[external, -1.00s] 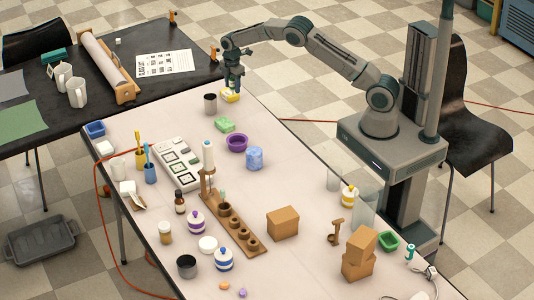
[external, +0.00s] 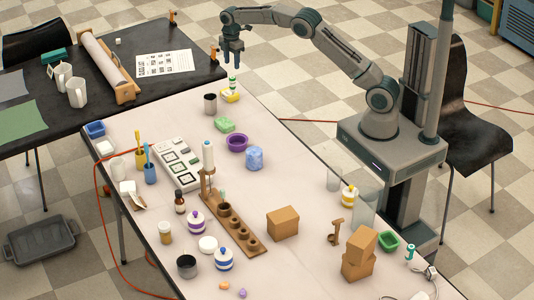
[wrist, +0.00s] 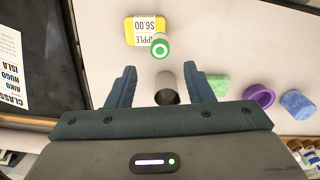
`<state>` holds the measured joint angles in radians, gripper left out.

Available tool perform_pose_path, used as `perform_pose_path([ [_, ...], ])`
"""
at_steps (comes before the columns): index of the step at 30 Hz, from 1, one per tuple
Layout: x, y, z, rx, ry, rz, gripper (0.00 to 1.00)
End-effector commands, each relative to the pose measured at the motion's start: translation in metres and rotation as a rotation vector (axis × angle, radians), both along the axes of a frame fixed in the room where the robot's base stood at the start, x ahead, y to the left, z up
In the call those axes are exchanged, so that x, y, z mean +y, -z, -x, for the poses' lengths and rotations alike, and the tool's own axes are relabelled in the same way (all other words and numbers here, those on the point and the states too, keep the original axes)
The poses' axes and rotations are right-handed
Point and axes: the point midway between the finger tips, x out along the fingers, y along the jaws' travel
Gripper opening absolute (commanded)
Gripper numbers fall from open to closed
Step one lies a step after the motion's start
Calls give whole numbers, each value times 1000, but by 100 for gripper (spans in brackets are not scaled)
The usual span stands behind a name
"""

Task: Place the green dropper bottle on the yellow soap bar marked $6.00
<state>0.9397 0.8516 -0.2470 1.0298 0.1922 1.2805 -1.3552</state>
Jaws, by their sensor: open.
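The green dropper bottle (external: 233,84), white with green bands, stands upright on the yellow soap bar (external: 230,97) near the far end of the pale table. In the wrist view the bottle (wrist: 160,46) shows from above, its round green-and-white top over the front edge of the yellow bar (wrist: 133,32). The bar's label reads $6.00 upside down. My gripper (external: 231,64) is open and empty, above the bottle and apart from it. In the wrist view my two fingers (wrist: 158,88) are spread with the bottle beyond their tips.
A grey metal cup (external: 210,103) stands left of the yellow bar. A green soap bar (external: 225,125), a purple bowl (external: 237,143) and a blue soap block (external: 254,158) sit nearer the camera. A black table (external: 185,35) adjoins at the left.

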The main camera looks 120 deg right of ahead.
Motion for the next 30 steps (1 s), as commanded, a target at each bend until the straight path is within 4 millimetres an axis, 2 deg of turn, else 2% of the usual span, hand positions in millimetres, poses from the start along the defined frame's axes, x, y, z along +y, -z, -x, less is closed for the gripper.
perform_pose_path([
  [9,4,-9,-3,-2,2,1,47],
  [11,13,-16,-10,-8,5,4,47],
  [14,43,-34,-30,-25,23,8,47],
  [17,90,-58,-53,-46,49,12,47],
  [18,111,-67,-61,-56,61,13,47],
  [22,184,-93,-80,-85,96,14,47],
  [26,258,-113,-85,-113,122,9,47],
  [30,336,-126,-76,-140,143,4,47],
])
